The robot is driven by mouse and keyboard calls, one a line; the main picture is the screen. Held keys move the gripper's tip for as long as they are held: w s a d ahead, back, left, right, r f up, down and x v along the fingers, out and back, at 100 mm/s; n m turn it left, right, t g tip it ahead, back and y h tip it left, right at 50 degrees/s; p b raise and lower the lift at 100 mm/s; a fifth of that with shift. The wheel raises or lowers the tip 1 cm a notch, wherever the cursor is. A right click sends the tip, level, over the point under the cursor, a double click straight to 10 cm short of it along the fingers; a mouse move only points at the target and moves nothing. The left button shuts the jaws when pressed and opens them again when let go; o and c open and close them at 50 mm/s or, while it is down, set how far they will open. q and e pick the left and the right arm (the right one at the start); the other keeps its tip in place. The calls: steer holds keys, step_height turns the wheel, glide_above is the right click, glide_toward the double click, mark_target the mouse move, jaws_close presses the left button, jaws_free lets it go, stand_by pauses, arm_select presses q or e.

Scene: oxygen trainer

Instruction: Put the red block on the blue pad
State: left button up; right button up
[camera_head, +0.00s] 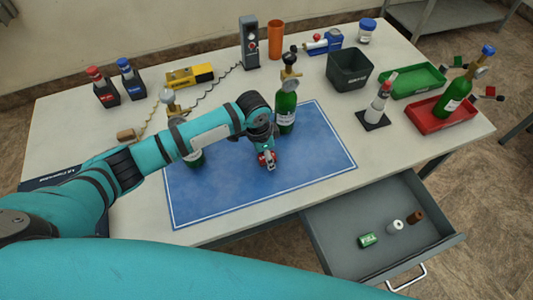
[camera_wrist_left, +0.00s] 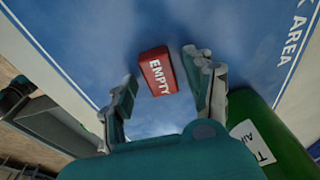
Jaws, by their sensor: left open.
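The red block (camera_wrist_left: 158,71), labelled "EMPTY", appears to lie flat on the blue pad (camera_wrist_left: 95,40) in the left wrist view. In the head view only a bit of red shows at my left gripper (camera_head: 267,160), which is low over the middle of the blue pad (camera_head: 315,150). My left gripper also shows in the left wrist view (camera_wrist_left: 165,82). Its fingers are spread on either side of the block, with visible gaps between block and fingers. My right gripper is not in view.
A green cylinder (camera_head: 286,112) stands on the pad just behind my left gripper; another (camera_head: 193,157) is partly hidden by my arm. A dark bin (camera_head: 349,70), green tray (camera_head: 412,80) and red tray (camera_head: 440,115) stand to the right. An open drawer (camera_head: 330,225) juts out front right.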

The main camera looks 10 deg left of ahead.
mark_target(261, 159)
arm_select(q)
step_height(261, 159, up, 12)
steer(key=s+a, duration=0.1)
steer(key=shift+a+b, duration=0.25)
steer(key=shift+b, duration=0.1)
stand_by(0.4)
